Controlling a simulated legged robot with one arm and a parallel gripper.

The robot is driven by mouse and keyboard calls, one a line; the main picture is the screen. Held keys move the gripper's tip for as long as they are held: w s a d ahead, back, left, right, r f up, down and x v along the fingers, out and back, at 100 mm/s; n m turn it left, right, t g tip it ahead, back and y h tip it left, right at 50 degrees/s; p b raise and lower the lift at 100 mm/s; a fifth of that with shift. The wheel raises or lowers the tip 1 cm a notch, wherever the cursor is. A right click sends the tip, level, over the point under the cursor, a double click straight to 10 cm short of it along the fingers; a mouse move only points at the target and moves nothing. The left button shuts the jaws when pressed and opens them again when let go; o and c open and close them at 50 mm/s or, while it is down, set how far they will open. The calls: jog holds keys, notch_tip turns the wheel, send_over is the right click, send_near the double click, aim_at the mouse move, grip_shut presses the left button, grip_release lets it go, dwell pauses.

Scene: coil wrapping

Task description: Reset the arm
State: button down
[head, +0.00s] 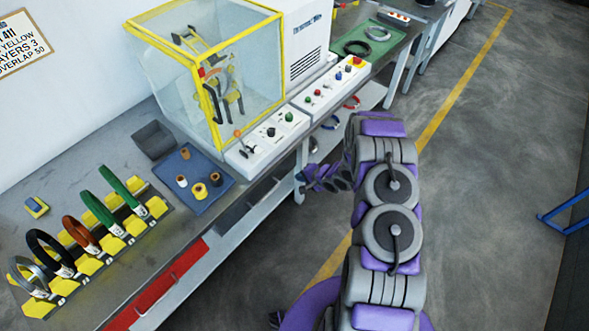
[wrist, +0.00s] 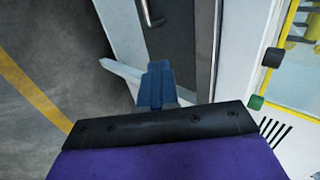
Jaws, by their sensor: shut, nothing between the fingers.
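My arm (head: 385,210), grey and purple, rises from the bottom of the head view and bends over at its upper end. A purple part of it shows to the left, beside the bench front. In the wrist view, the blue fingers of my gripper (wrist: 157,82) are together and hold nothing. They are over the floor side of the bench, near grey and white panels, touching nothing that I can see. The fingertips cannot be made out in the head view.
The bench holds several coils upright in a yellow rack (head: 95,262), a blue mat (head: 205,200) with spools, a grey bin (head: 153,139) and a yellow-framed machine (head: 205,95). A green mat (head: 385,42) with coils lies beyond.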

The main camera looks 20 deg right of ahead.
jog(key=w+d+r+n+g+h, duration=0.1)
jog(key=d+r+h, duration=0.25)
jog(key=r, duration=0.25)
jog(key=d+r+n+h, duration=0.2)
jog(key=d+r, duration=0.2)
jog(key=r, duration=0.2)
jog(key=s+d+r+n+g+h+b, duration=0.1)
jog(key=s+d+r, duration=0.15)
jog(key=r, duration=0.35)
jog(key=s+d+r+g+h, duration=0.1)
jog(key=s+r, duration=0.3)
jog(key=r, duration=0.3)
jog(key=s+a+r+n+g, duration=0.1)
jog(key=s+a+r, duration=0.1)
jog(key=s+r, duration=0.45)
jog(key=s+a+r+n+g, duration=0.1)
jog(key=s+a+r+g, duration=0.2)
jog(key=s, duration=0.6)
jog(key=s+a+r+n, duration=0.1)
jog(key=s+a+r, duration=0.1)
jog(key=s, duration=0.5)
jog(key=s+a+r+n+g+y+b, duration=0.1)
jog(key=s+a, duration=0.3)
jog(key=s, duration=0.4)
jog(key=s+a+r+n+g+y, duration=0.1)
jog(key=s+a+r+n, duration=0.1)
jog(key=s, duration=0.6)
jog(key=shift+a+r+n, duration=0.4)
jog(key=shift+a+r, duration=0.15)
jog(key=shift+a, duration=0.3)
